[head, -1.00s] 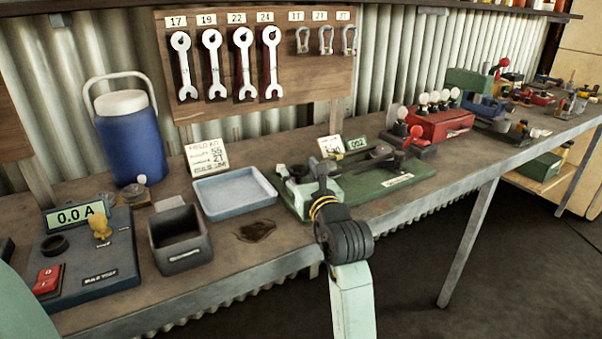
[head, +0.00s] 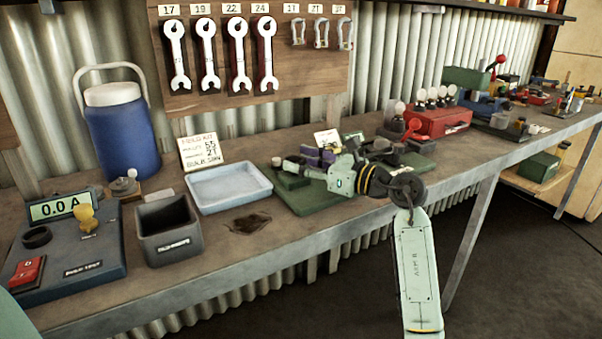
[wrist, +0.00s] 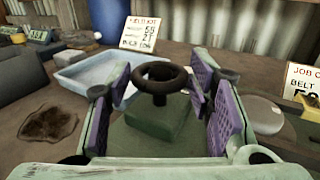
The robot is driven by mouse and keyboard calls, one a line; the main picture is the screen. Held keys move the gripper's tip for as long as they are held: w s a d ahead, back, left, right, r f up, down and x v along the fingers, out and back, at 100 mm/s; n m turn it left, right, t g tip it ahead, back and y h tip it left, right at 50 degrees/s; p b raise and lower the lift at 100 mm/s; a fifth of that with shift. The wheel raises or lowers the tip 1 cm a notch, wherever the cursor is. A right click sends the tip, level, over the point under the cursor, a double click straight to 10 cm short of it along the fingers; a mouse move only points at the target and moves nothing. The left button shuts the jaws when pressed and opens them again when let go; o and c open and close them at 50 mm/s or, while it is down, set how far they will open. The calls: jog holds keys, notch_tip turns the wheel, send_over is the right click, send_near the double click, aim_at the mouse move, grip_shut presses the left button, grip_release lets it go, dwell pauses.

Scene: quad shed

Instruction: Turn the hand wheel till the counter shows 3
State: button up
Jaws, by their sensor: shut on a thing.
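In the wrist view the black ring-shaped hand wheel (wrist: 160,78) stands on a short post above a green block (wrist: 152,122). My gripper (wrist: 160,88) has its purple-padded fingers on either side of the wheel rim, shut on it. In the head view my gripper (head: 308,163) reaches in from the right, low over the green base board (head: 312,203). My gripper and arm cover much of the device there. The counter (head: 353,138) is mostly hidden behind my arm, and its digits cannot be read.
A pale blue tray (head: 230,190) lies left of the green board, with a printed card (head: 203,152) behind it. A dark open bin (head: 167,232) and a meter box (head: 68,262) stand farther left. A red box (head: 438,121) stands to the right. The bench front is mostly clear.

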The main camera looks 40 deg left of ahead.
jog(key=shift+w+f+n+g+h+b, duration=0.15)
jog(key=shift+n+g+b, duration=0.3)
jog(key=shift+g, duration=0.3)
jog(key=shift+w+r+n+g+h+b, duration=0.15)
jog(key=shift+n+g+b, duration=0.15)
jog(key=shift+n+g, duration=0.35)
jog(key=shift+g, duration=0.3)
jog(key=o, duration=1.2)
jog(key=shift+s+a, duration=0.1)
jog(key=shift+c, duration=0.2)
jog(key=v, duration=1.2)
